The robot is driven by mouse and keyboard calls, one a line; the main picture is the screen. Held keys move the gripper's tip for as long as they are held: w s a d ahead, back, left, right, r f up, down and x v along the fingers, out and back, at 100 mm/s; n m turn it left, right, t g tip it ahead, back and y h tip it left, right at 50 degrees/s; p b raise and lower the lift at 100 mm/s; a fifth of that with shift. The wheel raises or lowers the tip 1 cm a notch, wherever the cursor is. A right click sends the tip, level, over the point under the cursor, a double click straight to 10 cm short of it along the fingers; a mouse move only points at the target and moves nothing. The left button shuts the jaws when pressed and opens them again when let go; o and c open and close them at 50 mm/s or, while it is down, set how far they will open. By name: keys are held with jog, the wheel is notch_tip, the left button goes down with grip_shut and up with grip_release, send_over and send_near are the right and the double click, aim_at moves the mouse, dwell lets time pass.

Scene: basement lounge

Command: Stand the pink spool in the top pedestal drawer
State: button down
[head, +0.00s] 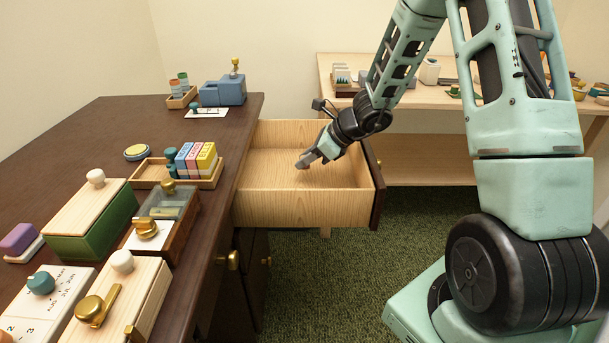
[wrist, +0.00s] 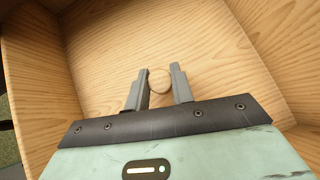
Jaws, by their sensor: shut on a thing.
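The top pedestal drawer (head: 300,208) is pulled open, a pale wood box with a dark front. Its wood floor and walls fill the wrist view (wrist: 105,50). My gripper (head: 303,162) reaches down into the drawer, over its floor. In the wrist view, my gripper (wrist: 158,88) has its two grey fingers on either side of what I take to be the pink spool (wrist: 160,80). Only a round tan end of it shows, between the fingers; no pink is visible. It is hidden in the head view. I cannot tell whether it touches the drawer floor.
The dark desk (head: 115,130) on the left holds a green box (head: 90,232), a tray of coloured blocks (head: 207,182) and other small things. A pale workbench (head: 440,118) stands behind. The drawer floor around my gripper is otherwise bare. Green carpet (head: 330,285) lies below.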

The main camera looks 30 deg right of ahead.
aim_at(307, 168)
notch_tip(307, 168, down, 4)
jog(key=shift+r+b, duration=0.1)
jog(key=shift+b, duration=0.7)
jog(key=c, duration=1.2)
grip_release()
